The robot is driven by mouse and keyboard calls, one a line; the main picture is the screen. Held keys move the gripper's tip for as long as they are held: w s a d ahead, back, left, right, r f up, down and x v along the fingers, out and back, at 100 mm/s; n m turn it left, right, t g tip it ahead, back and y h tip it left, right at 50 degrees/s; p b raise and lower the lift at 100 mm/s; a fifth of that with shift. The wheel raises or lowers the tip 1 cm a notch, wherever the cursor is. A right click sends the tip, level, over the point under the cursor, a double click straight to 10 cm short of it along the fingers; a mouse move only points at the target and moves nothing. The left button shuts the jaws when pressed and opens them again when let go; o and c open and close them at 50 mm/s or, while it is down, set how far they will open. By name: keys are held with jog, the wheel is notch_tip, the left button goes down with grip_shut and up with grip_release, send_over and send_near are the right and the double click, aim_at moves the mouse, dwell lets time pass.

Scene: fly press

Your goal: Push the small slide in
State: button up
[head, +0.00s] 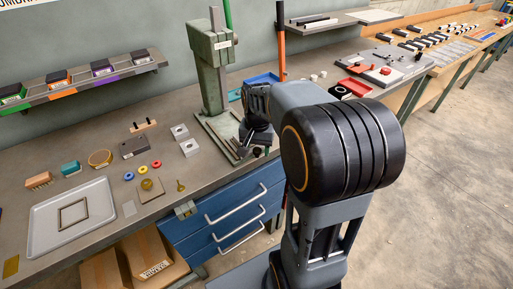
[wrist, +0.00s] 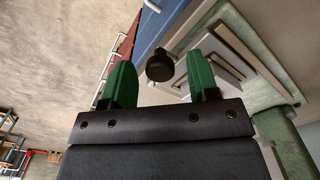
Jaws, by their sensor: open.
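The green fly press (head: 212,65) stands on the bench, with its plate-like base (head: 212,128) reaching toward the front edge. In the wrist view, a round black knob (wrist: 159,68) sits at the end of pale flat metal parts (wrist: 215,67), which look like the small slide and its guides. My gripper (wrist: 161,60) has two green fingers, spread apart, one on each side of the knob. I cannot tell whether either finger touches it. In the head view my gripper (head: 252,143) is over the front right of the press base, and my arm partly hides the slide.
Blue drawers (head: 228,215) with pale handles sit under the bench edge. A grey tray (head: 72,216) and several small parts lie to the left. The floor at right is clear.

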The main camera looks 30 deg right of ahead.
jog(key=shift+c, duration=0.5)
grip_shut()
jog(key=shift+w, duration=0.1)
